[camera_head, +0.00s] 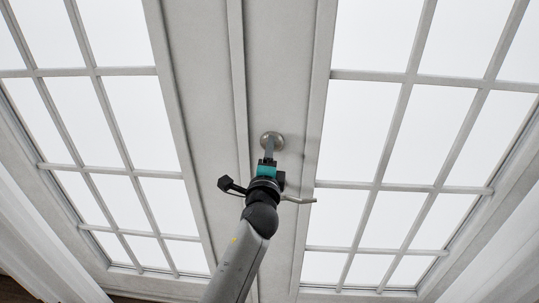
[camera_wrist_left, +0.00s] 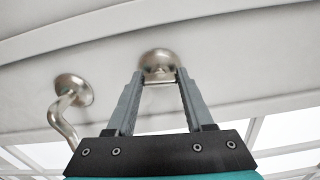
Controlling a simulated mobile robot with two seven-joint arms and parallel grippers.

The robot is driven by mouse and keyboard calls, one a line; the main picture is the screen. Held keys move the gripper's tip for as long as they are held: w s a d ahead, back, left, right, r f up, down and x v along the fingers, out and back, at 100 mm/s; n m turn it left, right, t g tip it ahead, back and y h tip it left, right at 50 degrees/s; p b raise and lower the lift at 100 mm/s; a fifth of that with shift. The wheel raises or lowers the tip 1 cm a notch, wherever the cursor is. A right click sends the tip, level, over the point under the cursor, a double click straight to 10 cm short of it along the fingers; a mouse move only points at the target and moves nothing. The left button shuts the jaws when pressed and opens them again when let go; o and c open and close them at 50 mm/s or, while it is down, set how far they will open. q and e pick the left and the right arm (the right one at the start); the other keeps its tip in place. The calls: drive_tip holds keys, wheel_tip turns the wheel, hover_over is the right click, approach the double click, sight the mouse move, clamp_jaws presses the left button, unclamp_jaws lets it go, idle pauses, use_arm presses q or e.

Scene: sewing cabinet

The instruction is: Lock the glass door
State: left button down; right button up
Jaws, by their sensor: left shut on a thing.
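The glass door (camera_head: 282,60) has a pale frame and white-lit panes, seen from a low angle. A round metal lock knob (camera_head: 272,139) sits on its middle upright. My left gripper (camera_head: 269,154) reaches up to this knob. In the left wrist view, the gripper's fingertips (camera_wrist_left: 161,78) are shut on the lower part of the lock knob (camera_wrist_left: 158,60), whose round base shows above them. My right gripper is in neither view.
A curved metal door handle (camera_head: 301,200) sticks out just right of my left gripper, partly hidden by it. In the left wrist view, the handle (camera_wrist_left: 68,96) is left of the fingers. A second glazed panel (camera_head: 110,110) stands at left.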

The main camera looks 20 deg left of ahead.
use_arm(q)
drive_tip(key=shift+n, duration=0.6)
drive_tip(key=shift+c, duration=1.4)
unclamp_jaws()
drive_tip(key=shift+s, duration=0.1)
drive_tip(key=v, duration=1.2)
